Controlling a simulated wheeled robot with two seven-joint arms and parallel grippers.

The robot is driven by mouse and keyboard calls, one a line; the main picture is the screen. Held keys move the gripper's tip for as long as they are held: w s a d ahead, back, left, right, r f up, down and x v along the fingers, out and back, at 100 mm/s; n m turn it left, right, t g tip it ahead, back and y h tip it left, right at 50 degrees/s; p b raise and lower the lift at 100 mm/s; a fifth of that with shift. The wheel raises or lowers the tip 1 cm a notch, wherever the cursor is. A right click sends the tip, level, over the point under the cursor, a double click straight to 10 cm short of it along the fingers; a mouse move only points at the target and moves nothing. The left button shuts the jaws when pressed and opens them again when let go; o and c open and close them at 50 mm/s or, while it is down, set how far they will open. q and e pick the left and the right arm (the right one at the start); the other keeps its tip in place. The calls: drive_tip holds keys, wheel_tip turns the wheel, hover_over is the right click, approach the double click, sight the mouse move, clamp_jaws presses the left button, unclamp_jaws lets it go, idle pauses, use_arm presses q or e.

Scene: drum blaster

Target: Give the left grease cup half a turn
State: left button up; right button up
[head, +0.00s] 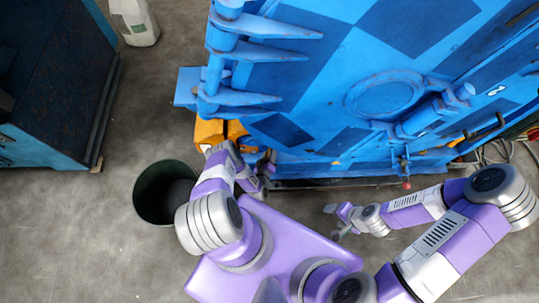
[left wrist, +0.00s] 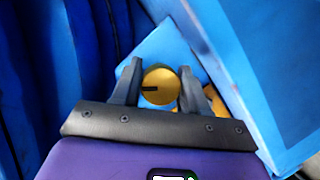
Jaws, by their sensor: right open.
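In the left wrist view a round brass-yellow grease cup (left wrist: 164,78) with a dark mark running in from its left edge sits between the two dark fingers of my left gripper (left wrist: 160,70). Both fingers meet its sides, and the gripper looks shut on it. A blue plate surrounds the cup. In the head view my left gripper (head: 262,172) is at the lower left of the big blue door; the cup is hidden there. My right gripper (head: 332,222) is open and empty, below the door's bottom edge and apart from it.
The blue door (head: 330,100) with hinges and a round hatch fills the upper right. Orange blocks (head: 208,134) are by its lower left corner. A dark bin (head: 160,190) stands left of my left arm. A blue cabinet (head: 50,90) and a white canister (head: 135,22) are further left.

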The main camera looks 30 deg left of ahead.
use_arm(q)
drive_tip(key=c, duration=0.5)
drive_tip(key=shift+d+m+g+y+p, duration=0.1)
drive_tip(key=shift+m+g+y+p, duration=0.45)
drive_tip(key=shift+m, duration=0.55)
drive_tip(key=shift+m+g+y, duration=0.55)
drive_tip(key=shift+m+y, duration=0.1)
drive_tip(key=shift+m, duration=0.55)
drive_tip(key=o, duration=1)
drive_tip(key=shift+s+p, duration=0.1)
drive_tip(key=shift+p, duration=0.25)
